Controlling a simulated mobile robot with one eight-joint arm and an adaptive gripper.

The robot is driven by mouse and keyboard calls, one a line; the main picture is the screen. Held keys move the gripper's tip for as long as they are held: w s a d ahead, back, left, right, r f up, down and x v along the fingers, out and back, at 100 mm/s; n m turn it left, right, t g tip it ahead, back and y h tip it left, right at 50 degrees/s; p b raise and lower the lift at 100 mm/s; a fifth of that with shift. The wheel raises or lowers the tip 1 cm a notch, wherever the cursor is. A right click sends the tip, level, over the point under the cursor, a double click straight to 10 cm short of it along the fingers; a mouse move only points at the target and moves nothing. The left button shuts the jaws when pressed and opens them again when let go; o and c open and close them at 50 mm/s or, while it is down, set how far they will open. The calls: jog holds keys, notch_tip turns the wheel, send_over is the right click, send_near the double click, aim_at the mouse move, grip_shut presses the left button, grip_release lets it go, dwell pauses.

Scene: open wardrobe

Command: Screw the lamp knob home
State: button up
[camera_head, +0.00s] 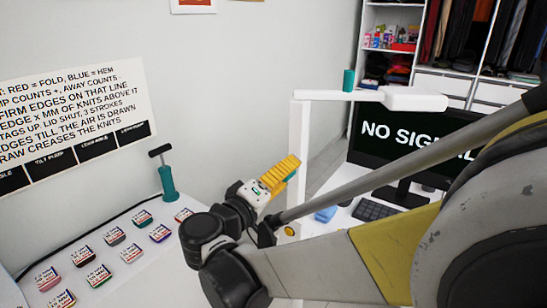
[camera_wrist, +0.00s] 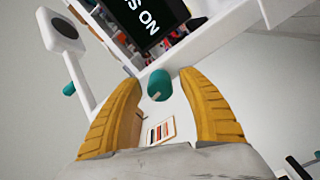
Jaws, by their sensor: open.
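A white lamp has an upright post (camera_head: 300,135), a level arm and a flat head (camera_head: 415,98). One teal knob (camera_head: 348,80) stands up on the arm; it also shows at the left of the wrist view (camera_wrist: 68,89). A second teal knob (camera_wrist: 160,84) lies between my yellow fingers in the wrist view, and a bit of it shows by the fingertips in the head view (camera_head: 290,176). My gripper (camera_head: 292,168) is open beside the post (camera_wrist: 160,105). Its fingers (camera_wrist: 161,90) stand either side of this knob, with gaps visible. I cannot tell how deep the knob is seated.
A monitor (camera_head: 405,130) and keyboard (camera_head: 376,210) are behind the lamp, with a blue item (camera_head: 325,214) nearby. A teal pump (camera_head: 166,182) and several small labelled blocks (camera_head: 97,275) stand on the white table at left. An open wardrobe (camera_head: 455,85) is at back right.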

grip_shut()
jog(key=m, duration=1.3)
jog(key=shift+m, duration=0.3)
jog(key=m, duration=0.3)
jog(key=shift+m, duration=0.4)
grip_release()
